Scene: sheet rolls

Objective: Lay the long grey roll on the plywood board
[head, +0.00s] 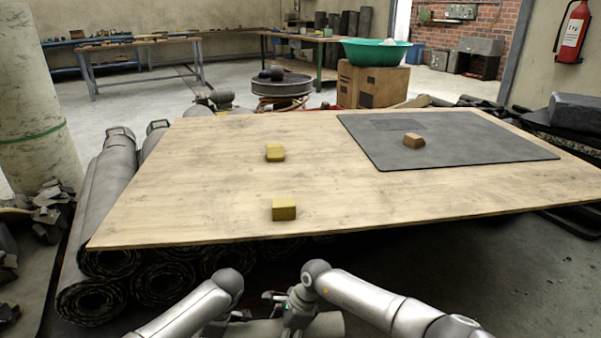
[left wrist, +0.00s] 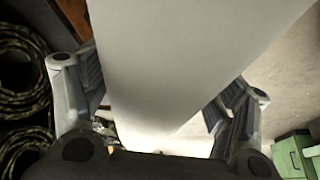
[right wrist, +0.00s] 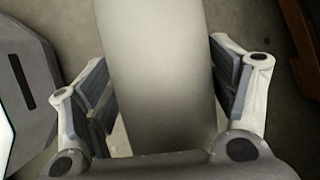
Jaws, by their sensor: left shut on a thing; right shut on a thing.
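The long grey roll (head: 326,326) shows only in part at the bottom edge of the head view, in front of and below the near edge of the plywood board (head: 190,190). My left gripper (left wrist: 155,85) is shut on the roll, which runs pale between its fingers in the left wrist view (left wrist: 195,45). My right gripper (right wrist: 160,75) is shut on the roll too, with a finger on each side of it in the right wrist view (right wrist: 155,50). The roll's ends are hidden or out of frame.
Two yellow blocks (head: 284,210) (head: 275,153) sit on the board's left half. A dark grey sheet (head: 470,148) with a brown block (head: 414,141) covers its far right. Dark rolls (head: 105,205) lie under and left of the board.

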